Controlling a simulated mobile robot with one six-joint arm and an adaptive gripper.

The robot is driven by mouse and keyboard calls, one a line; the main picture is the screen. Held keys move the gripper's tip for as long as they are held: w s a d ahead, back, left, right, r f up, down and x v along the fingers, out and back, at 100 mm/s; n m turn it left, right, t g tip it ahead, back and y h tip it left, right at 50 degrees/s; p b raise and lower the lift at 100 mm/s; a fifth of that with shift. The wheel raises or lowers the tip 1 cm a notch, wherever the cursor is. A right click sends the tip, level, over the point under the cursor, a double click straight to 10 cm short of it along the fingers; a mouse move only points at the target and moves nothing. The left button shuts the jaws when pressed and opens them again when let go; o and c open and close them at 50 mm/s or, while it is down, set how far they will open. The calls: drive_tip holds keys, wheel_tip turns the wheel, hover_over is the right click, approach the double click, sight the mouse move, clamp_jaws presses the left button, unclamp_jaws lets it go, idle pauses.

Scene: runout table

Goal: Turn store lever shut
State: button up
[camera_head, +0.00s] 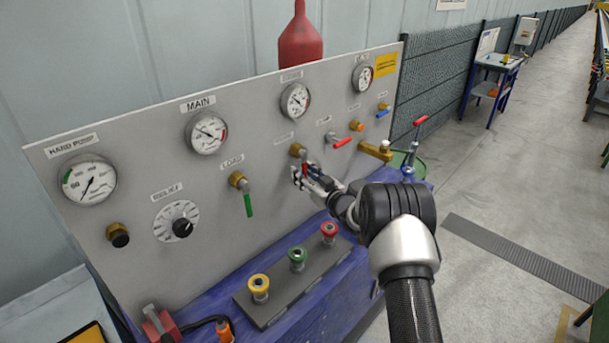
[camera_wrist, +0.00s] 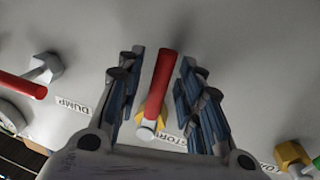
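The store lever is a red handle (camera_wrist: 159,82) on a pale hub, with a partly covered label reading STOR beside it in the wrist view. In the head view its brass valve body (camera_head: 297,150) shows on the grey panel, and the handle is mostly hidden by my gripper. My gripper (camera_head: 303,177) is at the panel, just below that valve. In the wrist view my gripper (camera_wrist: 161,58) is open, with one finger on each side of the red handle. A gap shows on both sides, so neither finger appears to touch it.
The red dump lever (camera_head: 342,142) is just right of my gripper, and the green load lever (camera_head: 248,204) hangs down to the left. Gauges line the panel (camera_head: 130,180) above.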

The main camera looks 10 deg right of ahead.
drive_tip(key=shift+c, duration=0.3)
clamp_jaws()
idle(0.5)
